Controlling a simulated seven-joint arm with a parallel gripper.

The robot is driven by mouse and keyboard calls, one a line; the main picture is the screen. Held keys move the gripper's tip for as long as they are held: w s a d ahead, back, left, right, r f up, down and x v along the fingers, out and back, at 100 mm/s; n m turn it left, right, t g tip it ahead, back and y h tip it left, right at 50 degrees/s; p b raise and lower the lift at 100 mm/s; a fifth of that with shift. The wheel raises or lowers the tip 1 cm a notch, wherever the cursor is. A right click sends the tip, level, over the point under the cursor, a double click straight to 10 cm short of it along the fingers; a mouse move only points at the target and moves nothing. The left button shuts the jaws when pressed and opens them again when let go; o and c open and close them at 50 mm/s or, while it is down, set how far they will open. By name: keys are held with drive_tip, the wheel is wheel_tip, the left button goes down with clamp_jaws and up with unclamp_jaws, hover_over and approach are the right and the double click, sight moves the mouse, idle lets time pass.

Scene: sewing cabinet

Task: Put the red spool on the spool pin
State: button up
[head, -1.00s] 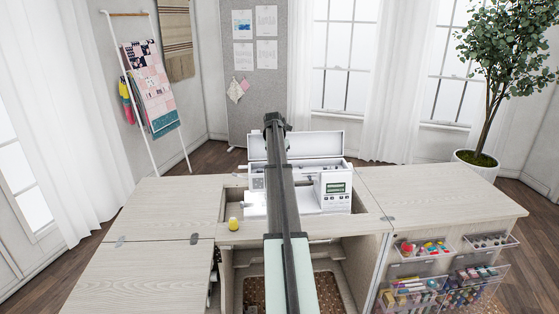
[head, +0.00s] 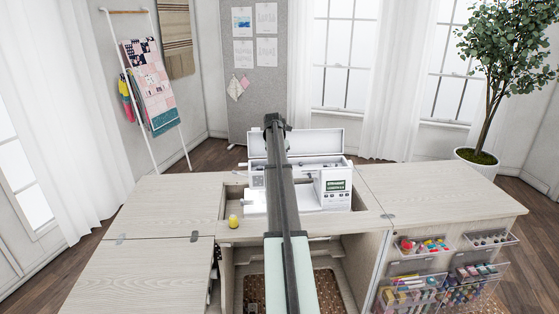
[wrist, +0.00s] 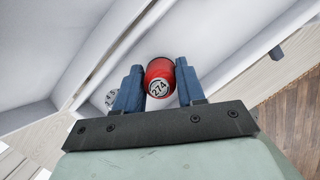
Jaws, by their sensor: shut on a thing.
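A red spool (wrist: 160,72) with a pale end marked with digits is between the two blue fingers of my gripper (wrist: 159,80) in the wrist view. The fingers are shut on it. In the head view my own arm crosses the middle of the white sewing machine (head: 336,186) and hides the spool and the fingers. The machine's lid (head: 325,141) stands open at the back. I cannot make out the spool pin for certain in either view. White surfaces lie behind the spool in the wrist view.
A yellow spool (head: 234,221) stands on the cabinet top in front of the machine, left of my arm. The wooden cabinet top (head: 435,190) is bare on the right. Clear bins (head: 412,293) of supplies hang at the front right.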

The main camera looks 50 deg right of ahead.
drive_tip(key=o, duration=1.1)
drive_tip(key=shift+r, duration=0.15)
drive_tip(key=v, duration=1.3)
drive_tip(key=shift+r, duration=0.25)
